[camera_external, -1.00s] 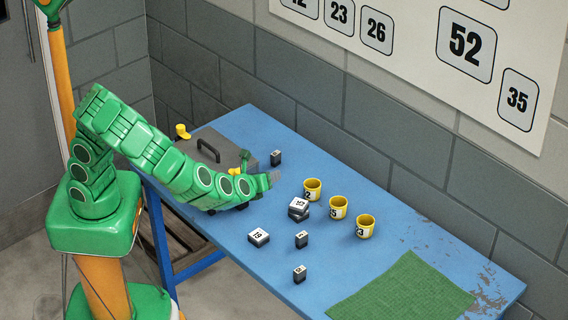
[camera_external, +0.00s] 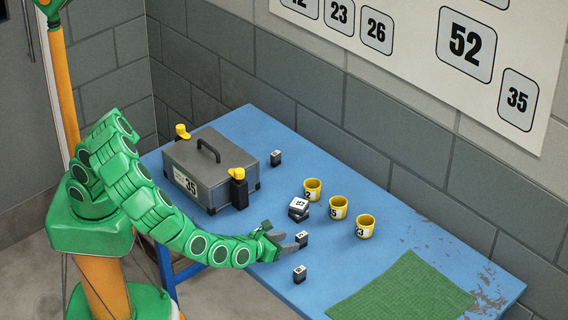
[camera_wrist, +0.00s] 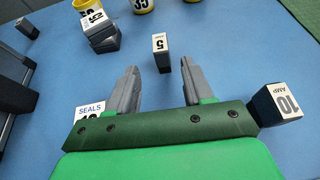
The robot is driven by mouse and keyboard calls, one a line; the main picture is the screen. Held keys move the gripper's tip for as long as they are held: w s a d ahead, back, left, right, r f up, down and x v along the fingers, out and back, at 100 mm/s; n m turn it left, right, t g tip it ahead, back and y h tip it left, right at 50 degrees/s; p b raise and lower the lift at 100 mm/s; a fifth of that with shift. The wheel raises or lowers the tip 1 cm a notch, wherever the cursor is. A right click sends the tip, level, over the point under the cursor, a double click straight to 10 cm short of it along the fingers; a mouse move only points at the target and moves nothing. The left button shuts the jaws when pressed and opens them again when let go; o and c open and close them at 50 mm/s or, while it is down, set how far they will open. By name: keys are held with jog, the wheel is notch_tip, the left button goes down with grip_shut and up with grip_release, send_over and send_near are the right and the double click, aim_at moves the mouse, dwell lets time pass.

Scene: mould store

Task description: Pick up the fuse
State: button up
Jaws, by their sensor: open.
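A small upright dark block with a white face marked 5 (camera_wrist: 161,52) stands just ahead of my open fingertips in the wrist view. It also shows in the external view (camera_external: 302,240), close to my gripper (camera_external: 284,244). A similar dark block marked "10 AMP" (camera_wrist: 275,106) is right of my gripper (camera_wrist: 158,78) in the wrist view and nearer the table's front edge in the external view (camera_external: 299,274).
A box marked SEALS (camera_wrist: 89,110) is partly hidden beside my left finger. Stacked small boxes (camera_external: 298,212) and yellow numbered cups (camera_external: 338,208) stand beyond. A green mat (camera_external: 402,292) lies right.

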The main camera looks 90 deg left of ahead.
aim_at(297, 242)
jog(key=shift+x, duration=3.05)
jog(key=shift+w+d, duration=0.1)
jog(key=shift+d, duration=0.05)
jog(key=shift+f, duration=0.1)
grip_shut()
